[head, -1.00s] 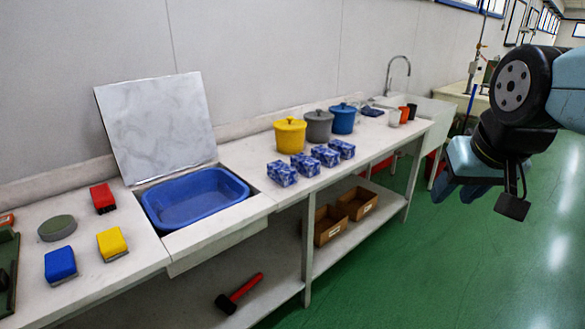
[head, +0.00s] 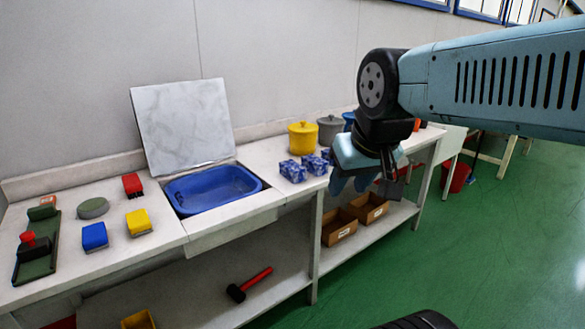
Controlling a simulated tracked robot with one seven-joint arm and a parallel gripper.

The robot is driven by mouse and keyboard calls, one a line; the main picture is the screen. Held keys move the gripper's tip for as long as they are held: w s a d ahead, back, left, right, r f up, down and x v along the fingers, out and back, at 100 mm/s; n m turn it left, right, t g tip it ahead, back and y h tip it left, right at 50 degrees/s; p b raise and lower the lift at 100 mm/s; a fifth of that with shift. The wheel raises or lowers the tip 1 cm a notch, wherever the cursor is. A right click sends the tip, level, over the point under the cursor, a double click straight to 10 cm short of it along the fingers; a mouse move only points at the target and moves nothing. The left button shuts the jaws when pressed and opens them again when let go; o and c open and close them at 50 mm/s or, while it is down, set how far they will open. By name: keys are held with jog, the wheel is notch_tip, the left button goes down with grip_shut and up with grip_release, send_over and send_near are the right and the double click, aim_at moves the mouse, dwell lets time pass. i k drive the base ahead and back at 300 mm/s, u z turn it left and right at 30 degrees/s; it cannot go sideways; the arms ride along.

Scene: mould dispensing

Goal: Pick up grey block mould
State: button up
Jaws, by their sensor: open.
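No thing in view is plainly a grey block mould. A round grey-green piece (head: 93,208) lies on the left part of the bench, and a grey lidded pot (head: 331,130) stands at the back between a yellow pot (head: 303,138) and a blue one (head: 349,119). Small blocks with grey undersides lie at the left: red (head: 132,184), blue (head: 95,236) and yellow (head: 139,222). My gripper (head: 351,186) is open and empty, fingers down, in front of the patterned blue-and-white blocks (head: 292,171). My arm hides part of the bench's right side.
A blue basin (head: 212,190) is sunk in the bench, its marbled lid (head: 183,126) leaning on the wall. A dark green tool (head: 37,247) lies far left. The green floor (head: 480,240) is open at right.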

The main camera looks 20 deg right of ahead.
aim_at(314, 165)
jog(key=i, duration=1)
jog(key=u, duration=0.05)
